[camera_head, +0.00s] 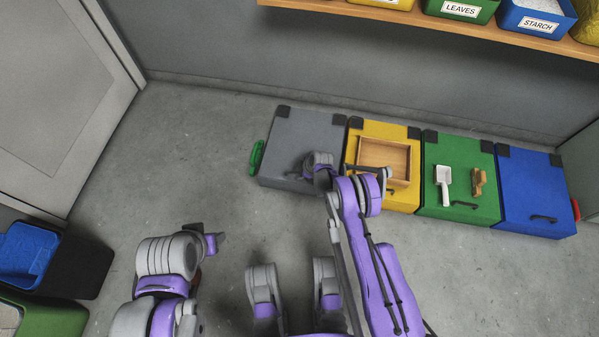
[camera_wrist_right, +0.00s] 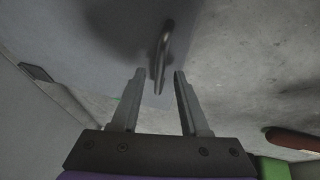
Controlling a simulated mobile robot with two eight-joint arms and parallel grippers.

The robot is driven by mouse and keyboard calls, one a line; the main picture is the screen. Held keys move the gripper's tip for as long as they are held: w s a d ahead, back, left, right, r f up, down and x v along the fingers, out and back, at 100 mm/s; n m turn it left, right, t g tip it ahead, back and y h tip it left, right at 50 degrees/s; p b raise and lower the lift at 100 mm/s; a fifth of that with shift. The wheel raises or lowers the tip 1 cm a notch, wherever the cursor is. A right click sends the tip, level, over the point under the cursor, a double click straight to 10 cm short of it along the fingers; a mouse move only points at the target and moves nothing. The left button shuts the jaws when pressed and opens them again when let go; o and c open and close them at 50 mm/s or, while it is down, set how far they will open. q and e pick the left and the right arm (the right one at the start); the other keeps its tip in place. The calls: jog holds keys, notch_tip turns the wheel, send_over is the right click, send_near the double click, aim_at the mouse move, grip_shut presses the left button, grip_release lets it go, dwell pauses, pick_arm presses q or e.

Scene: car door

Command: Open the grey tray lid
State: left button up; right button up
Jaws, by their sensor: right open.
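The grey tray lid (camera_head: 300,132) is flat and shut on its box, at the left end of a row of boxes on the floor. My right gripper (camera_head: 308,170) is over the front part of this lid and hides some of it. In the right wrist view my right gripper (camera_wrist_right: 158,75) is open, with a dark curved handle (camera_wrist_right: 163,52) standing on the grey surface (camera_wrist_right: 110,40). The handle's near end shows between the fingertips, and I cannot tell if they touch it. My left gripper (camera_head: 212,242) is low at the left, away from the boxes; its jaws are too unclear to read.
A yellow box (camera_head: 385,130) with a wooden tray on top stands right of the grey one. Then come a green box (camera_head: 460,155) with a scoop and brush, and a blue box (camera_head: 535,185). A shelf (camera_head: 450,25) with bins is above.

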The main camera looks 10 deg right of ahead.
grip_shut()
dwell(1.3)
